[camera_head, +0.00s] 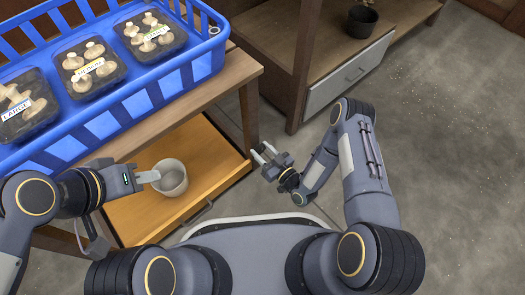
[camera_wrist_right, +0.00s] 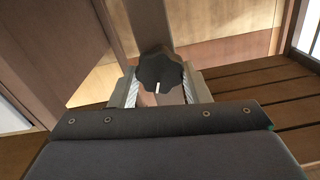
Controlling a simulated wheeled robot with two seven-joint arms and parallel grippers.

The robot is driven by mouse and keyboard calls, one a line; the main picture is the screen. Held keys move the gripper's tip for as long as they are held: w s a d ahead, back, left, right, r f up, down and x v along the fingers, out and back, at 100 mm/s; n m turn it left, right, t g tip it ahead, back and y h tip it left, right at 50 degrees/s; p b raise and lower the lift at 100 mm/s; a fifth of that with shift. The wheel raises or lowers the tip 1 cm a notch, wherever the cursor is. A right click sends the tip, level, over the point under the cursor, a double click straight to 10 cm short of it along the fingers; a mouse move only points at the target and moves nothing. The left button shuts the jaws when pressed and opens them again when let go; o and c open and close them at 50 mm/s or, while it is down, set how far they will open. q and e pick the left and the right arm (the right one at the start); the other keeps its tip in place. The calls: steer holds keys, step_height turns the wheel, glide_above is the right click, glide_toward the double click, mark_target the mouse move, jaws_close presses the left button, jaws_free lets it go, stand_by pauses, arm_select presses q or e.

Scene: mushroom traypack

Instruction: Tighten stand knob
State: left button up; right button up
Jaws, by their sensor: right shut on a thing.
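The stand knob (camera_wrist_right: 160,72), black and lobed with a short white mark, shows in the right wrist view in front of an upright brown post (camera_wrist_right: 150,24). The white mark points down toward my gripper. My right gripper (camera_wrist_right: 158,92) has a pale ridged finger on each side of the knob and is shut on it. In the head view my right gripper (camera_head: 263,153) is beside the wooden table's leg; the knob cannot be made out there. My left gripper (camera_head: 152,176) is at the left side of a white cup (camera_head: 171,178); its finger gap is unclear.
A blue crate (camera_head: 110,125) with several black mushroom trays stands on the wooden table (camera_head: 240,68). The cup stands in an open drawer (camera_head: 215,165). A shelf unit (camera_head: 285,60) with a dark pot (camera_head: 361,21) is behind. Floor at right is clear.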

steer(key=m, duration=0.5)
steer(key=shift+w+d, duration=0.1)
steer(key=shift+d, duration=0.05)
steer(key=m, duration=0.4)
steer(key=shift+f+m, duration=0.15)
steer(key=shift+m, duration=0.25)
steer(key=m, duration=0.4)
steer(key=shift+d+f+m, duration=0.1)
steer(key=shift+m, duration=0.2)
steer(key=m, duration=0.4)
steer(key=shift+m, duration=0.3)
steer(key=m, duration=0.4)
steer(key=shift+f, duration=0.2)
steer(key=m, duration=0.9)
steer(key=shift+a+f+m, duration=0.1)
steer(key=shift+a+m, duration=0.1)
steer(key=shift+m, duration=0.1)
steer(key=shift+a+m, duration=0.1)
steer(key=shift+m, duration=2.1)
